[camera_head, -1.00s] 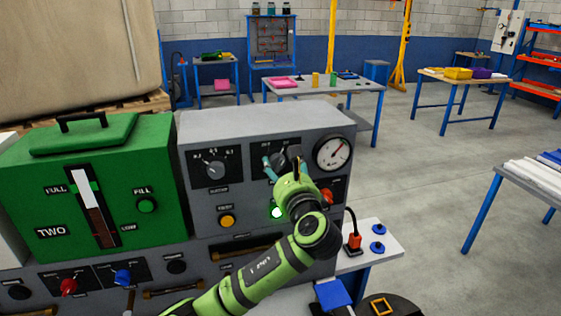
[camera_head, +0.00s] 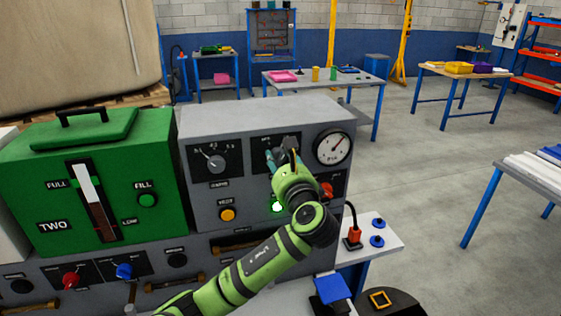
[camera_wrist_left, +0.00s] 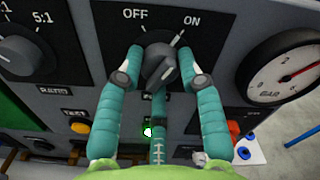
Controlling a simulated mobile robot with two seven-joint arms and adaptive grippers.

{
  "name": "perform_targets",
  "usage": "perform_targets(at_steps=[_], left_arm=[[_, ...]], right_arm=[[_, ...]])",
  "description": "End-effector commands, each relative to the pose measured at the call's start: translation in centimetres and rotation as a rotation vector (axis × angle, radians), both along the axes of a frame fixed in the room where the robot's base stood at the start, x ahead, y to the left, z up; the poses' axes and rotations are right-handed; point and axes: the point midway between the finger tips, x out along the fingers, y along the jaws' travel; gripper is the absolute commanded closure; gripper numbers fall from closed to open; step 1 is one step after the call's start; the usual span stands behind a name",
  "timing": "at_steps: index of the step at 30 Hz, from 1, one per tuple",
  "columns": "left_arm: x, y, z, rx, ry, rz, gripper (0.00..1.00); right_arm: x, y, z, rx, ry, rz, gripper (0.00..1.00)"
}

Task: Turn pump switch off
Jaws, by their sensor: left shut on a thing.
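The pump switch (camera_wrist_left: 158,62) is a grey rotary knob on a black plate marked OFF at left and ON at right. Its white pointer line points towards ON. My left gripper (camera_wrist_left: 160,80) is shut on the knob, with one teal finger on each side of it. In the head view the left gripper (camera_head: 284,160) is at the upper middle of the grey panel (camera_head: 262,121) and partly covers the switch. My right gripper is not in view.
A pressure gauge (camera_head: 332,146) sits right of the switch, and a ratio knob (camera_head: 215,163) sits left. A lit green lamp (camera_head: 277,206), yellow button (camera_head: 227,214) and red knob (camera_head: 326,190) are below. A green tank (camera_head: 125,165) stands at left.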

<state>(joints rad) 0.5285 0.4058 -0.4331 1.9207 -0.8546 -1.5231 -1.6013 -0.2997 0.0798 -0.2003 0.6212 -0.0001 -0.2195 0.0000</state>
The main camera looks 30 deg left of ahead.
Motion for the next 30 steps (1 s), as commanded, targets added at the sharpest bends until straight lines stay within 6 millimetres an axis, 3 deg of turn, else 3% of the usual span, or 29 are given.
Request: perform_targets(at_steps=[30], left_arm=[[0.1,-0.2,-0.3,-0.548,-0.633,-0.004,0.95]], right_arm=[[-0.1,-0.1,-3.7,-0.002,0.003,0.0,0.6]])
